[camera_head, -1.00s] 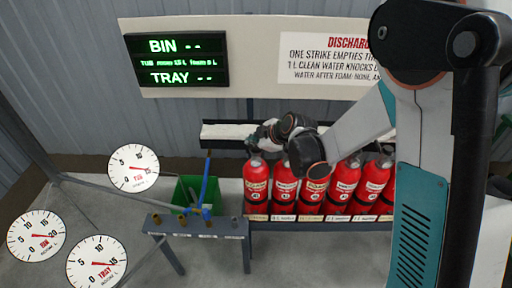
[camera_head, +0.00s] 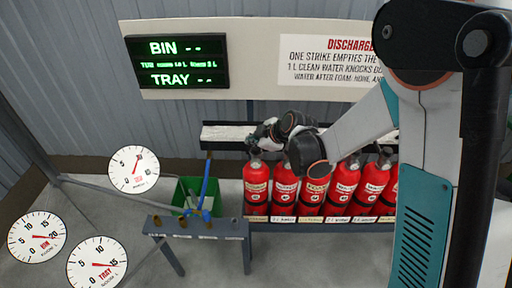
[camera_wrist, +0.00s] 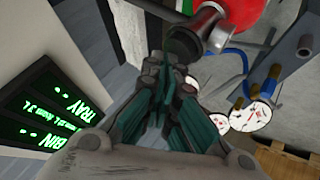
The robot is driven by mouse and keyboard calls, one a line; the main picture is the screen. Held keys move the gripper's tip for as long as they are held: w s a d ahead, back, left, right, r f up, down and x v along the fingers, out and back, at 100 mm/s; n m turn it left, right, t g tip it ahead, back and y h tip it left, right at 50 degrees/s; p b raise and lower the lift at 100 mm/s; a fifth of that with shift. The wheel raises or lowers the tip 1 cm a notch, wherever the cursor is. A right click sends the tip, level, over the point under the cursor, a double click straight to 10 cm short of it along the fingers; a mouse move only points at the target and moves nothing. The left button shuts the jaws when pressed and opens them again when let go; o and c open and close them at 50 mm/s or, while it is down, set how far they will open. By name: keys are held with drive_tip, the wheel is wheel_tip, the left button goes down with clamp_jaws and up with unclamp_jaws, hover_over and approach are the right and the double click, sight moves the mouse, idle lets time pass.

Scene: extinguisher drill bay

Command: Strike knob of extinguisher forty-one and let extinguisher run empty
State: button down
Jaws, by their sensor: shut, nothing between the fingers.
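A row of several red extinguishers stands on a bench in the head view. The leftmost extinguisher (camera_head: 257,190) has my gripper (camera_head: 262,136) directly over its top. The labels are too small for me to read which is forty-one. In the wrist view my gripper (camera_wrist: 178,50) is shut and empty, its tips beside the metal valve head (camera_wrist: 209,29) of a red extinguisher (camera_wrist: 243,12). I cannot tell whether the tips touch the knob. A blue hose (camera_head: 206,180) runs down by a green tub (camera_head: 186,190).
A low grey stand (camera_head: 197,229) with brass fittings is left of the extinguishers. Three dials, including the tub dial (camera_head: 134,168), are at the left. A lit board (camera_head: 177,60) and a white notice (camera_head: 330,59) hang behind.

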sight(255, 149)
drive_tip(key=shift+r+p, duration=1.75)
drive_tip(key=shift+r, duration=1.15)
drive_tip(key=shift+s+d+r, duration=0.1)
drive_tip(key=shift+r, duration=0.05)
drive_tip(key=s+d+r+m+h, duration=0.3)
drive_tip(key=s+d+r+m, duration=0.5)
drive_tip(key=s+d+r, duration=0.4)
drive_tip(key=s+d+m+h, duration=0.1)
drive_tip(key=s+d+m, duration=0.3)
drive_tip(key=s, duration=0.5)
drive_tip(key=s+d+m+h, duration=0.2)
drive_tip(key=s+m, duration=0.3)
drive_tip(key=s, duration=0.4)
drive_tip(key=shift+d+r, duration=0.4)
drive_tip(key=shift+d, duration=0.5)
